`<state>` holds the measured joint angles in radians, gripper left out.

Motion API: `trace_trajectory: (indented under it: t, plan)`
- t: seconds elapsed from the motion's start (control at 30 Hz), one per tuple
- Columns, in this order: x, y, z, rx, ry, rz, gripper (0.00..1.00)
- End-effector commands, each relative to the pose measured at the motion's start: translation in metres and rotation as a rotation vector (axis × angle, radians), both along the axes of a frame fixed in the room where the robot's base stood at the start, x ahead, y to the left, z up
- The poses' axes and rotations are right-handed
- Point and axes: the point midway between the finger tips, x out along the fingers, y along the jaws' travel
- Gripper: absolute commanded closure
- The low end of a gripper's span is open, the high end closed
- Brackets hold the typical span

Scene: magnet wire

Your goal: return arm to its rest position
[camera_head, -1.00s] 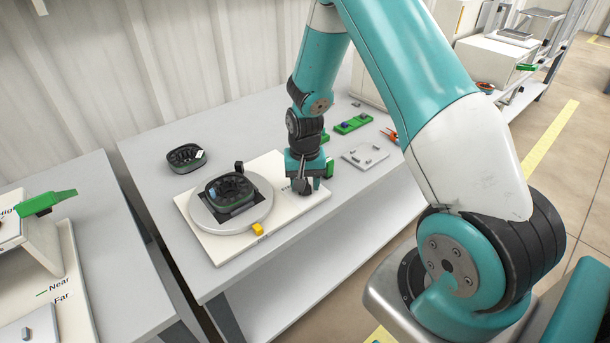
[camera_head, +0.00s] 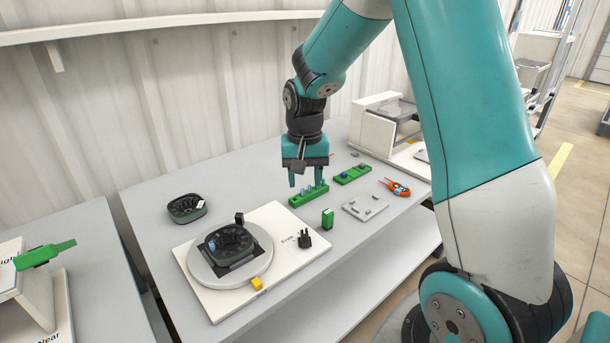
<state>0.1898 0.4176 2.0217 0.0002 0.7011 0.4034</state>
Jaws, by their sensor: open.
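My gripper (camera_head: 305,185) hangs above the table with its two teal fingers apart and pointing down. Nothing shows between the fingers. In the picture the fingertips appear just above a green block strip (camera_head: 308,196) with small pegs; I cannot tell the exact height gap. My arm rises from the lower right and bends over the table. A white board (camera_head: 290,253) with a round grey turntable (camera_head: 208,274) lies left of the gripper. A dark stator-like ring part (camera_head: 231,241) sits on the turntable.
A second dark ring part (camera_head: 187,208) lies at the back left. A small black clip (camera_head: 304,239), a green block (camera_head: 327,218), a grey plate (camera_head: 366,207), another green strip (camera_head: 352,175) and orange-handled pliers (camera_head: 396,187) lie around. A white machine (camera_head: 374,133) stands at the back right.

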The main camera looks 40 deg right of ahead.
Motion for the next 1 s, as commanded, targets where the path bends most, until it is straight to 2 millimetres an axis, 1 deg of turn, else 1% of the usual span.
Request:
trace_trajectory:
  t: [0.53, 0.57, 0.63, 0.67, 0.77, 0.8, 0.87, 0.9, 0.97, 1.0]
  plan:
    - [0.000, 0.000, 0.001, 0.000, 0.000, 0.001, 0.53]
    - [0.000, 0.001, 0.002, 0.001, -0.001, 0.004, 0.53]
    - [-0.003, 0.009, 0.009, 0.009, -0.007, 0.033, 0.53]
    - [-0.005, 0.016, 0.015, 0.014, -0.013, 0.057, 0.53]
    - [-0.022, 0.053, 0.045, 0.053, -0.043, 0.201, 0.53]
    - [-0.033, 0.073, 0.060, 0.075, -0.059, 0.283, 0.53]
    - [-0.056, 0.105, 0.083, 0.111, -0.085, 0.423, 0.53]
    - [-0.073, 0.125, 0.097, 0.137, -0.103, 0.520, 0.53]
    - [-0.102, 0.153, 0.115, 0.175, -0.128, 0.663, 0.53]
    - [-0.122, 0.168, 0.126, 0.199, -0.144, 0.755, 0.53]
